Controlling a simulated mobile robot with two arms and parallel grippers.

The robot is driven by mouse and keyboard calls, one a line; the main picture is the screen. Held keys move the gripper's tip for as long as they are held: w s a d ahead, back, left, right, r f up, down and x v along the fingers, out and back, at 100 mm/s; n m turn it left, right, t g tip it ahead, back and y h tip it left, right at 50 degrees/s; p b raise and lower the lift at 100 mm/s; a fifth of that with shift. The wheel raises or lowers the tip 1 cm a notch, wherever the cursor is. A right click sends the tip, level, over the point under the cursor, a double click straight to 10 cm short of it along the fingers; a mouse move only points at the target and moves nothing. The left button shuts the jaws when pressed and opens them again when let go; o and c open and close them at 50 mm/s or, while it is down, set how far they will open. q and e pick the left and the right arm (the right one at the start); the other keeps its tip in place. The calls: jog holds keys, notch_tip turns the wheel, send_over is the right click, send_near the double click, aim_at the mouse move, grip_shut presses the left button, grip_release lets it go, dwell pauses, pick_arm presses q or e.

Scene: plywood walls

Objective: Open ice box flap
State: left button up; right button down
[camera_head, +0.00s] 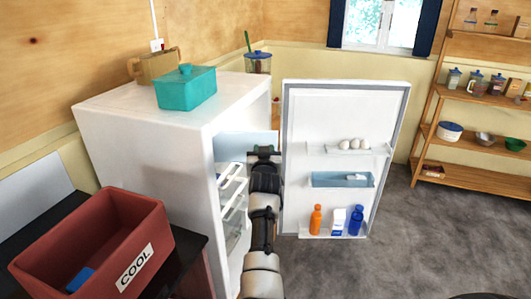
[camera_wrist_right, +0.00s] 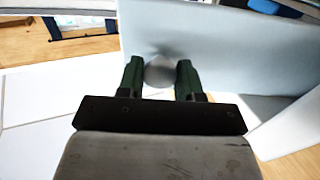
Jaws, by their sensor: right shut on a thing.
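The white fridge (camera_head: 150,140) stands at the left with its door (camera_head: 340,110) swung open to the right. The pale blue ice box flap (camera_head: 235,147) shows at the top of the fridge opening, partly hidden by my right arm. In the right wrist view the flap (camera_wrist_right: 225,50) is a large pale panel with a round grey knob (camera_wrist_right: 158,70). My right gripper (camera_wrist_right: 160,68) has its two dark green fingers on either side of this knob, shut on it. In the head view my right gripper (camera_head: 264,152) is at the flap. How far the flap is tilted is unclear. My left gripper is out of view.
A teal lidded box (camera_head: 185,90) sits on the fridge top. A red cool box (camera_head: 60,225) stands at the front left. The door holds eggs (camera_head: 357,145) and several bottles (camera_head: 337,220). Shelves (camera_head: 480,100) stand at the right; the floor (camera_head: 430,240) there is clear.

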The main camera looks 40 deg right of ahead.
jog(key=shift+r, duration=0.1)
jog(key=c, duration=0.7)
grip_release()
jog(key=shift+c, duration=0.2)
